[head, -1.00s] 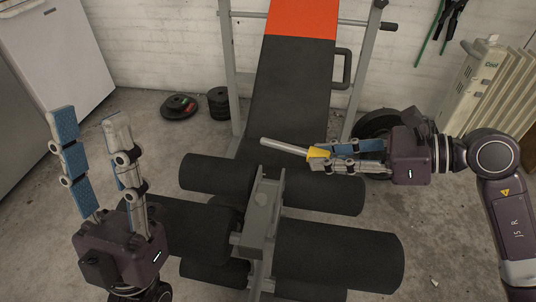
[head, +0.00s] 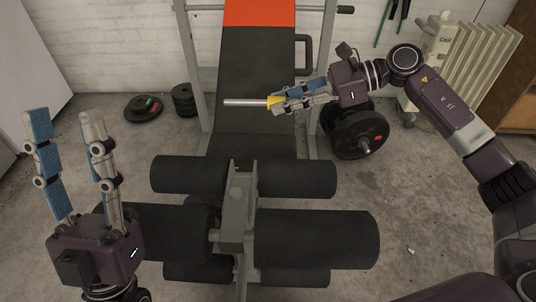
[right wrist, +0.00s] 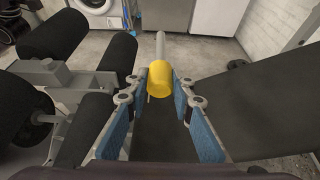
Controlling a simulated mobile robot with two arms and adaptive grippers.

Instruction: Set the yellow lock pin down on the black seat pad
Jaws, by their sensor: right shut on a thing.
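The yellow lock pin (head: 245,103) has a yellow head and a long grey metal shaft. My right gripper (head: 277,101) is shut on its yellow head, and the shaft points left, roughly level. In the right wrist view the yellow head of the lock pin (right wrist: 159,79) sits between the two blue-padded fingers (right wrist: 159,95). The black seat pad (head: 254,130) is the long black board below its red upper part; the pin is held over it, and the gap cannot be told exactly. My left gripper (head: 66,118) is open and empty at the left.
Black foam rollers (head: 316,240) and a grey metal post (head: 237,215) stand in front of the pad. Weight plates (head: 143,108) lie on the floor at left, and a dumbbell (head: 361,134) is at right. A radiator (head: 482,62) stands by the wall.

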